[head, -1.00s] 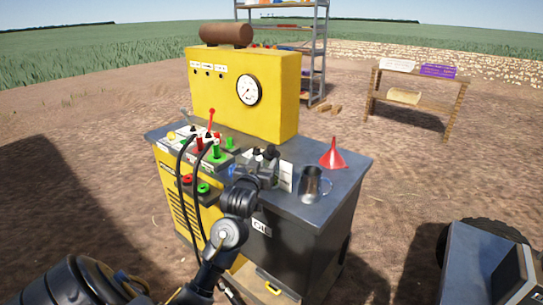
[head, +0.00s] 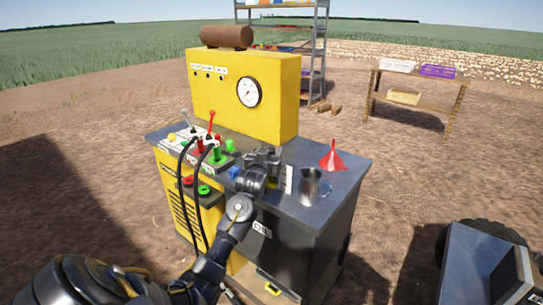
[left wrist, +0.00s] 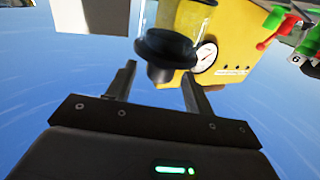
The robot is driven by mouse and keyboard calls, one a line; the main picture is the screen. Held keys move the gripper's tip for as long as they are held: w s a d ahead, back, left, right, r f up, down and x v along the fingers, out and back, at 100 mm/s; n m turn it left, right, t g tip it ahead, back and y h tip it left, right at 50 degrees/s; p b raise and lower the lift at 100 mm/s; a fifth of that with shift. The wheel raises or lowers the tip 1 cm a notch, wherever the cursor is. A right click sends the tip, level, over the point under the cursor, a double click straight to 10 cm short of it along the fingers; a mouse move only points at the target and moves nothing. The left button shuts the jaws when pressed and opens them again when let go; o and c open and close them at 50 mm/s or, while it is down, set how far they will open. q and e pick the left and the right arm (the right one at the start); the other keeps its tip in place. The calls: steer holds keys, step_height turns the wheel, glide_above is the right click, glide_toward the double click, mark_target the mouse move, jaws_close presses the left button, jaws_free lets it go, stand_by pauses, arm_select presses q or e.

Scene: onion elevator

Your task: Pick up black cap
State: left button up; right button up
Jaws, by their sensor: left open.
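In the left wrist view, the black cap (left wrist: 165,47) is a round dark piece with a narrower knob, at the end of a clear cylinder (left wrist: 178,17) that looks yellow inside. My left gripper (left wrist: 158,78) is open. Its two fingers point toward the cap, with the knob lying roughly between the fingertips in the picture. I cannot tell whether they touch it. In the head view, my left gripper (head: 264,161) is over the dark top of the yellow machine, and the cap is hidden or too small to make out. My right gripper is out of view.
The machine top (head: 338,180) also holds a red funnel (head: 332,157), a metal jug (head: 312,187), and red and green levers (head: 211,140) with black hoses left of my gripper. The yellow gauge box (head: 270,95) stands behind. A wooden rack (head: 416,90) stands farther back.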

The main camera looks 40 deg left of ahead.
arm_select(q)
steer(key=shift+x, duration=1)
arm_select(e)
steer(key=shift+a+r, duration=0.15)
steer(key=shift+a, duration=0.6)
